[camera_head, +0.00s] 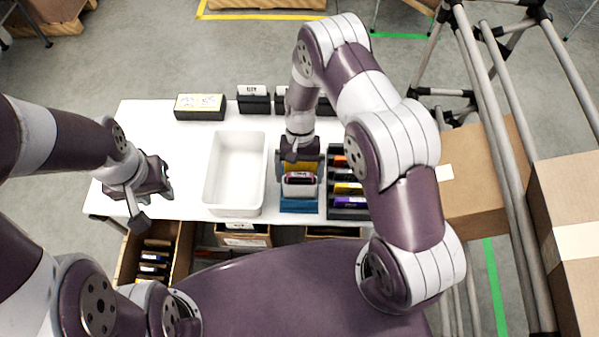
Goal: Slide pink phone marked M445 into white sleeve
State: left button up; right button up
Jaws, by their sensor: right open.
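A white sleeve (300,189) stands in a blue holder (298,208) on the white table, right of the white tray. A dark, pink-edged piece (300,178) shows at the sleeve's top; it looks like the pink phone, but no M445 mark is readable. A yellow piece stands just behind it. My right gripper (299,166) is open, pointing down just above and behind the sleeve, its fingers spread to either side. It hides part of what stands there. My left gripper (166,184) is over the table's left part, apart from the sleeve, with nothing visible in it.
An empty white tray (209,190) stands between my grippers. A dark rack (348,213) with several coloured items is close right of the blue holder. Cartons with items stand below the front edge.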

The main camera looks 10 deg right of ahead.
jog(key=p+v, duration=0.2)
jog(key=v, duration=1)
notch_tip(320, 180, up, 7)
jog(key=p, duration=0.7)
